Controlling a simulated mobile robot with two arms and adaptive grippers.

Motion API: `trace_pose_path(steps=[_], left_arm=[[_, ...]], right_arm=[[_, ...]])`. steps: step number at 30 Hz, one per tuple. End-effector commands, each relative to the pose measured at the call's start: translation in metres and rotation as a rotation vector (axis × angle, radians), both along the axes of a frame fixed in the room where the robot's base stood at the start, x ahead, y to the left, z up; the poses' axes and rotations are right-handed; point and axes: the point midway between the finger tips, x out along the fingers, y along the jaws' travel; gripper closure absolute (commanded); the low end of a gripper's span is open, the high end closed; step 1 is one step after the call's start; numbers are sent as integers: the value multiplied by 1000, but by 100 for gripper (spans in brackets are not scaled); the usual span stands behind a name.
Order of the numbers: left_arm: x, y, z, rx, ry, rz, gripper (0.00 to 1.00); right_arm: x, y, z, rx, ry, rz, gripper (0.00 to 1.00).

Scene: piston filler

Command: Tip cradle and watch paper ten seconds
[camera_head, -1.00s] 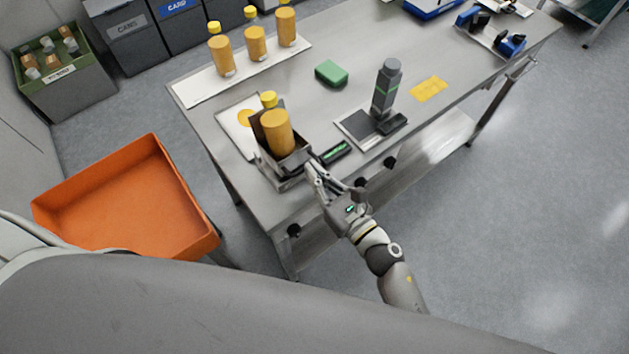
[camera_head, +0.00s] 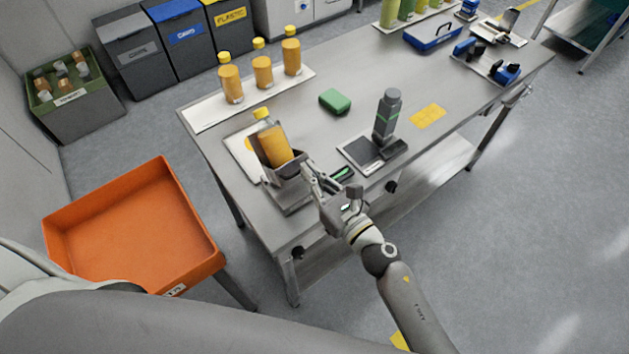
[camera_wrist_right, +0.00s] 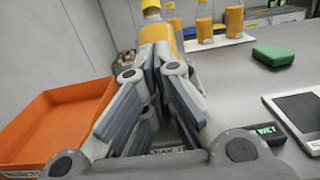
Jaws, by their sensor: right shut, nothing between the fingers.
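The grey cradle (camera_head: 285,172) stands at the near left of the steel table. An amber bottle with a yellow cap (camera_head: 274,146) lies back in it, tilted with its cap to the upper left. In the right wrist view the fingers (camera_wrist_right: 160,62) stand before the bottle (camera_wrist_right: 172,38). My left gripper is not in view.
Several capped amber bottles stand on a white strip (camera_head: 210,113) at the back left. A green sponge (camera_head: 335,101), a grey scale-like device (camera_head: 362,153) and a yellow cloth (camera_head: 428,115) lie to the right. An orange bin (camera_head: 130,230) stands left of the table.

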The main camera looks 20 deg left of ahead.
Motion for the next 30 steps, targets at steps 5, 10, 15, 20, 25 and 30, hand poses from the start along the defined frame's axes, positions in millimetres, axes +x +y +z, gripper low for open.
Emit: trace_pose_path(steps=[5, 10, 15, 20, 25, 30], left_arm=[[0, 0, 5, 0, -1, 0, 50], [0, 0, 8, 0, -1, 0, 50], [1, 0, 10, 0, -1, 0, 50], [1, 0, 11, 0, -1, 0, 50], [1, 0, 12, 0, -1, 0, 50], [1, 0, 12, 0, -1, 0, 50]], right_arm=[[7, 8, 11, -2, -2, 0, 100], [13, 16, 20, 0, -2, 1, 100], [19, 25, 27, -2, -2, 1, 100], [26, 34, 33, 0, -2, 1, 100], [33, 43, 38, -1, -2, 1, 100], [39, 50, 42, -1, -1, 0, 100]])
